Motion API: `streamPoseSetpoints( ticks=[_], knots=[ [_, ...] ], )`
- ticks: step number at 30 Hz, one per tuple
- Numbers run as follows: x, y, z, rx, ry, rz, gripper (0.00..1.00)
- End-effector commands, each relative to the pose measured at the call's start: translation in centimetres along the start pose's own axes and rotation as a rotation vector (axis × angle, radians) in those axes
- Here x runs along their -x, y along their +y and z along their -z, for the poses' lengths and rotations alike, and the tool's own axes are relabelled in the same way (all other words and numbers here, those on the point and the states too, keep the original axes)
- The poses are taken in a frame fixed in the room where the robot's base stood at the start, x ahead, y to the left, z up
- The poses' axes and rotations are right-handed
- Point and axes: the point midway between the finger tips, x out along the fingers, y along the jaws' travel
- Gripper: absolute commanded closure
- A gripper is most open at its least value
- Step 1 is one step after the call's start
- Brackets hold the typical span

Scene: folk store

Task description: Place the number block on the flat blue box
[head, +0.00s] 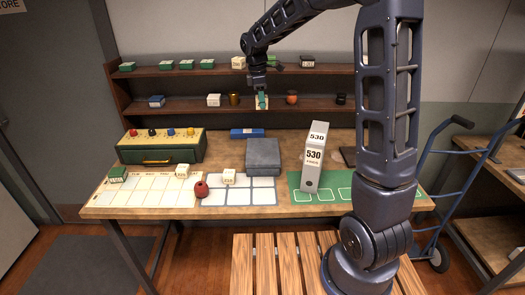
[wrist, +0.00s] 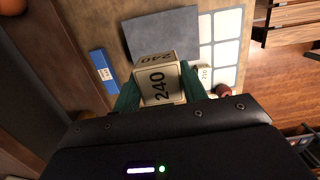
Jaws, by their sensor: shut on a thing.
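My gripper (head: 261,97) is up in front of the lower wall shelf, its green fingers shut on a cream number block (wrist: 160,82) marked 240. The block shows between the fingers in the wrist view, with two numbered faces in sight. In the head view it shows only in part, around the fingers. A large flat grey-blue box (head: 263,155) lies on the table below and nearer; it also shows in the wrist view (wrist: 165,35), beyond the block. A small bright blue box (head: 247,133) lies behind it at the table's back.
A yellow-green button case (head: 161,146) is at the left. Shelves (head: 190,104) run close behind my gripper.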

Motion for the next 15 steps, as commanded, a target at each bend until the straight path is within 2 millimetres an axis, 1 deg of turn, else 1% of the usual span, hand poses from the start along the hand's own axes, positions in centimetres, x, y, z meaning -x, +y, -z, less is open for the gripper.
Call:
streamPoseSetpoints(
  ticks=[2, 5, 15],
  knots=[
    [-0.3, -0.2, -0.3, 0.001, -0.001, 0.000, 0.80],
    [-1.7, -0.3, -0.2, 0.002, -0.002, 0.003, 0.80],
    [-8.9, -0.3, 0.7, 0.002, -0.002, 0.003, 0.80]
  ],
)
